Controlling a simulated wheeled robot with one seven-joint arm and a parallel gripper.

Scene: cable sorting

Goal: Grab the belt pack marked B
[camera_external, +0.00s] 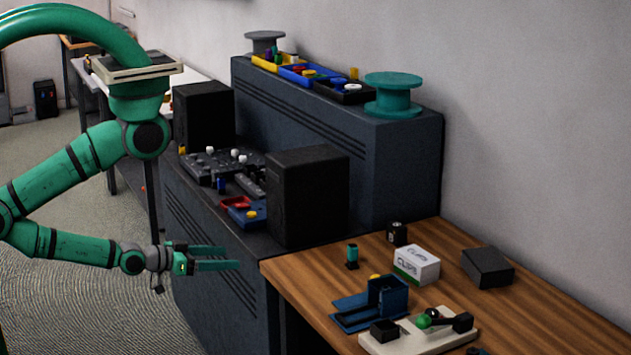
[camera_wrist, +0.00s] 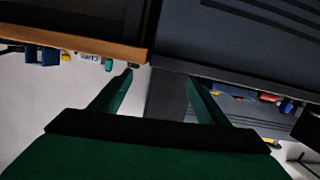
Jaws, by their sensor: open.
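No letter B is readable in either view, so I cannot tell for sure which thing is the belt pack. A small black block (camera_external: 397,233) with a pale mark on its face stands at the back of the wooden table, behind the clips box. A larger plain black box (camera_external: 487,267) lies to the right of the clips box. My gripper (camera_external: 232,258) is open and empty, left of the table's near corner and in front of the dark cabinet. In the wrist view my gripper (camera_wrist: 159,76) shows its two green fingers apart with nothing between them.
The wooden table (camera_external: 560,305) holds a clips box (camera_external: 416,265), a teal-topped piece (camera_external: 352,256), a blue holder (camera_external: 370,303) and a pale fixture (camera_external: 440,340). A black speaker (camera_external: 307,197) stands on the dark cabinet (camera_external: 213,235) beside the table. The table's right part is clear.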

